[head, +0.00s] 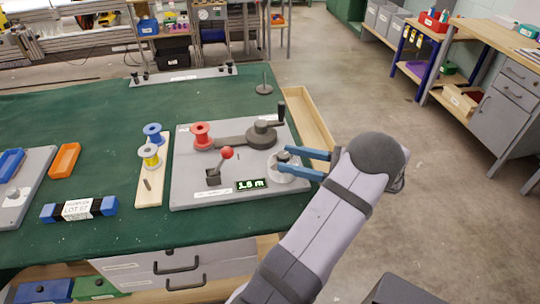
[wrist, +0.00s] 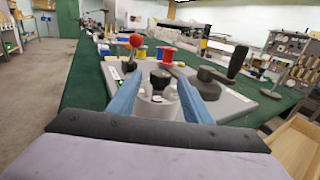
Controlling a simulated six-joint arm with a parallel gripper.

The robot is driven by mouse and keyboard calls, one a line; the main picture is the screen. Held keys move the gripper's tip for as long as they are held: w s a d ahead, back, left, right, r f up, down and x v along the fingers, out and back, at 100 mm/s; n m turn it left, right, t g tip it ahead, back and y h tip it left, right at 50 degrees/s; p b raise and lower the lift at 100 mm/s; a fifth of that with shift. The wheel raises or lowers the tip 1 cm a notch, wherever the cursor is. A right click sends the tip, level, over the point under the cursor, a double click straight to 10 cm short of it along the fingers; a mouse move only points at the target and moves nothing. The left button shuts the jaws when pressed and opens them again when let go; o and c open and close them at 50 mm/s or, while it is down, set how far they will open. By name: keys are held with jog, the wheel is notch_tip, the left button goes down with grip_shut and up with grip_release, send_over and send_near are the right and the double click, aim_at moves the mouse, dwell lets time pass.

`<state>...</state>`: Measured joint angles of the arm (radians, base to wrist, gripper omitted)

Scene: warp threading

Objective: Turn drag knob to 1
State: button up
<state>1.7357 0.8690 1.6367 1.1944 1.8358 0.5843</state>
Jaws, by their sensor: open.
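The drag knob (head: 283,157) is a dark knob on a round light dial (head: 283,173) at the right of the grey winder plate (head: 225,193). My gripper (head: 310,164) has blue fingers and reaches in from the right. In the wrist view the fingers of my gripper (wrist: 165,88) stand apart, one on each side of the drag knob (wrist: 160,79). I cannot tell whether they touch it. The dial (wrist: 158,108) shows below the knob, but its numbers are too small to read. A green display (head: 251,184) on the plate reads 1.5 m.
A red-knobbed lever (head: 226,153), a red spool (head: 202,136) and a crank with a dark upright handle (head: 281,112) stand on the plate near the dial. A wooden board (head: 150,190) holds blue and yellow spools. A wooden tray (head: 308,120) lies along the table's right edge.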

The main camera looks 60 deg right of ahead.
aim_at(270, 160)
jog(key=shift+p+x, duration=0.45)
jog(key=shift+x, duration=2.8)
jog(key=shift+c, duration=0.6)
jog(key=c, duration=0.9)
